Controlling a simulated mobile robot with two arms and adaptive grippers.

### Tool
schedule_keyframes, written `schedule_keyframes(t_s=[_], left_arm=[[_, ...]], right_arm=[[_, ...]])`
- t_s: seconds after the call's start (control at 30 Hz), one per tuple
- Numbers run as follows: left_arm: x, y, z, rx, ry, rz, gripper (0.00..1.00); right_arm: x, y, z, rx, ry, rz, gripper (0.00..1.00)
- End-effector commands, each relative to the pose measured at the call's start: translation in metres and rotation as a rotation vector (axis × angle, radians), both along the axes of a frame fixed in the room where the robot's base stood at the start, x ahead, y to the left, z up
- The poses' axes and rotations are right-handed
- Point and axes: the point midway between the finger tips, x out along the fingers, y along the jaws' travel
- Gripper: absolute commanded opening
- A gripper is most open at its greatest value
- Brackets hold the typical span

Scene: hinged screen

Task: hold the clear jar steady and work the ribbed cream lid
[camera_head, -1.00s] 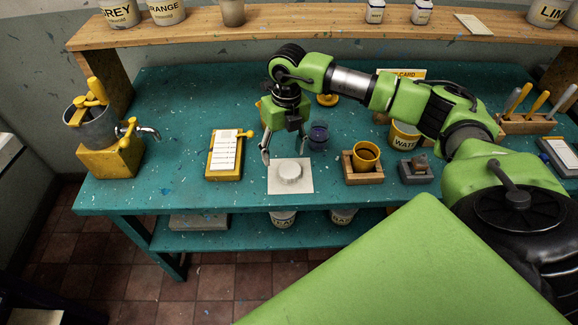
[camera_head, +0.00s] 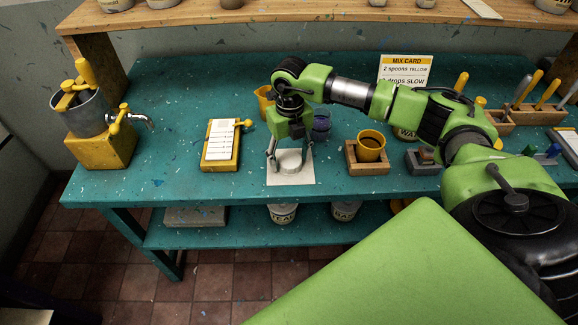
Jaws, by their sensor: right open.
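A round cream lid (camera_head: 291,165) lies on a white square sheet (camera_head: 300,179) near the front edge of the teal table. It is too small to make out ribs. A small clear vessel with dark blue contents (camera_head: 321,129) stands behind it to the right, partly covered by my gripper; I cannot tell whether it is the clear jar. My right gripper (camera_head: 289,158) points down at the lid with its fingers apart, one near each side of it. I cannot tell whether they touch it. My left gripper is out of view.
A yellow cup in a wooden holder (camera_head: 369,168) stands right of the sheet, and a yellow-framed chart (camera_head: 222,156) lies left. A metal pot with a tap (camera_head: 88,112) is at far left. A mix card (camera_head: 405,70) stands at the back.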

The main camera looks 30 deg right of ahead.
Motion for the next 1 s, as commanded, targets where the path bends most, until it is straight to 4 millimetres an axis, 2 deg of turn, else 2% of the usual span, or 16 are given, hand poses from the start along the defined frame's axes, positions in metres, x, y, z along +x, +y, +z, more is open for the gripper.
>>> schedule_keyframes(t_s=[0.3,0.37,0.4,0.43,0.67,1.0], left_arm=[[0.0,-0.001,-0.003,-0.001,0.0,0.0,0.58],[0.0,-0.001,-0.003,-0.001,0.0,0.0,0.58],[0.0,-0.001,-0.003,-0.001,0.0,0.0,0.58],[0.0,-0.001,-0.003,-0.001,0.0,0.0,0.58],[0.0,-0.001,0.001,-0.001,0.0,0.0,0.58],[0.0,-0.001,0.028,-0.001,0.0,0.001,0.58]], right_arm=[[0.0,0.0,-0.004,0.0,-0.001,0.0,0.58],[0.0,0.0,-0.004,0.0,-0.001,0.0,0.45],[0.0,0.0,-0.004,0.0,-0.001,0.0,0.35],[0.0,0.0,-0.004,0.0,-0.001,0.0,0.32],[0.0,0.0,0.002,0.0,-0.002,0.0,0.32],[0.001,0.0,0.042,0.0,-0.002,0.0,0.32]])
